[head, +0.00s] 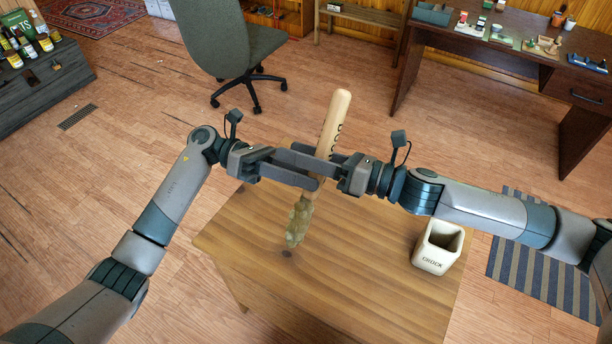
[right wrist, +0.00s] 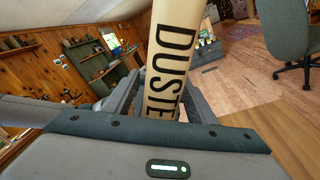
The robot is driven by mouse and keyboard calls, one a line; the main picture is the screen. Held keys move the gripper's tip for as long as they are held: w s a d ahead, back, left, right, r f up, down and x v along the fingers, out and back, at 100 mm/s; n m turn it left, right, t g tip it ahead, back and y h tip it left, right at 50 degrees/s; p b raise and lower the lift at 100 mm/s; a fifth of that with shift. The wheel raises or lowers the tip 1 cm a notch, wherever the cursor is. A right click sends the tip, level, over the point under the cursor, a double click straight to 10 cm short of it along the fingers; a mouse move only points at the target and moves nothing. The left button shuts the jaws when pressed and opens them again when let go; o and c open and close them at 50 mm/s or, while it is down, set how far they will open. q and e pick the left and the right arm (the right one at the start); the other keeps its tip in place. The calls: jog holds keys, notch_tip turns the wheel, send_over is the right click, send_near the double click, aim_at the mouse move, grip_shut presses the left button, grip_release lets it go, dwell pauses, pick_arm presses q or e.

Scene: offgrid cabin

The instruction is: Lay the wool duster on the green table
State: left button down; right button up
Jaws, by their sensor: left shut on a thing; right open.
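The wool duster (head: 338,112) has a thick pale wooden handle and a fluffy olive-yellow head (head: 299,222). It is held tilted above the wooden table, head down. My left gripper (head: 316,172) is shut on the handle just above the head. My right gripper (head: 332,170) is open with its fingers at the handle, very close to the left fingers. In the right wrist view the handle (right wrist: 172,65), lettered "DUSTE", stands between the right fingers; contact is unclear. No green table shows in these frames.
The wooden table (head: 370,295) below is mostly bare, with a cream "CROCK" container (head: 438,248) at its right. Beyond are a green office chair (head: 235,45), a dark desk (head: 480,50) with small items, and a dark shelf (head: 45,85) with bottles. Floor is open at left.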

jog(key=v, duration=1.2)
jog(key=shift+w, duration=0.15)
